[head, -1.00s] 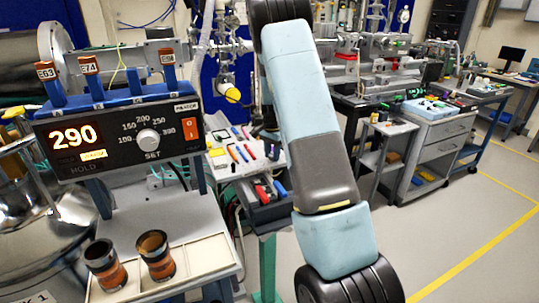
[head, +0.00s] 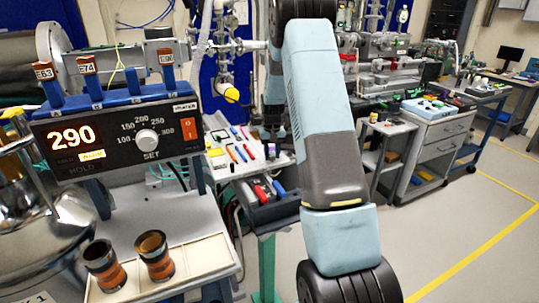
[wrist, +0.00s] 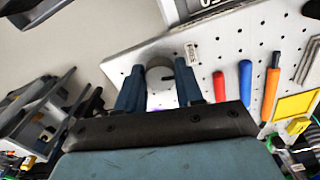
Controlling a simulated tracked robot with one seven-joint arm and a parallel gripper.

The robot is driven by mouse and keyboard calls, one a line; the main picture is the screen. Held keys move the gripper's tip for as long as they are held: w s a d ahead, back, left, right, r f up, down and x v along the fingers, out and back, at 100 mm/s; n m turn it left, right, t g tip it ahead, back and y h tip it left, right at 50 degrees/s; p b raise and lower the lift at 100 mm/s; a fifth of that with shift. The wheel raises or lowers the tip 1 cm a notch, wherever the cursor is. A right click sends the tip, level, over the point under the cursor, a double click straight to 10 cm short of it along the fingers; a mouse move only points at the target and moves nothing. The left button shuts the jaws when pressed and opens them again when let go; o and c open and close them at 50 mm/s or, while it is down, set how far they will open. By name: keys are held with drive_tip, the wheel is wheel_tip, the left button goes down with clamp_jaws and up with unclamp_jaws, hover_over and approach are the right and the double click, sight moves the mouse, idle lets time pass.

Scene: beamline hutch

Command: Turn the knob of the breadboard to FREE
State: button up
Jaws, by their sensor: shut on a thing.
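The breadboard (wrist: 232,62) is a white plate with rows of holes, filling the upper right of the wrist view. Its knob (wrist: 160,72) is a grey round piece near the plate's left edge, with a small dark mark on its right side. My gripper (wrist: 160,86) has its two blue fingers on either side of the knob, shut on it. A small label (wrist: 191,53) sits right of the knob; its text is too small to read. In the head view the breadboard (head: 222,158) lies left of my arm; my gripper is not clear there.
Red (wrist: 219,86), blue (wrist: 245,82) and orange (wrist: 270,94) handled tools lie on the breadboard right of the knob. In the head view, a controller box reading 290 (head: 115,140) stands at left, above two copper-coloured cups. The floor at right is clear.

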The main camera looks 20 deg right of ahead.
sight(272, 155)
drive_tip(key=shift+w+d+r+n, duration=0.1)
drive_tip(key=shift+d+n, duration=0.05)
drive_tip(key=shift+n, duration=0.95)
drive_tip(key=o, duration=1)
drive_tip(key=shift+o, duration=0.2)
wheel_tip(272, 155, up, 14)
drive_tip(key=shift+f, duration=0.25)
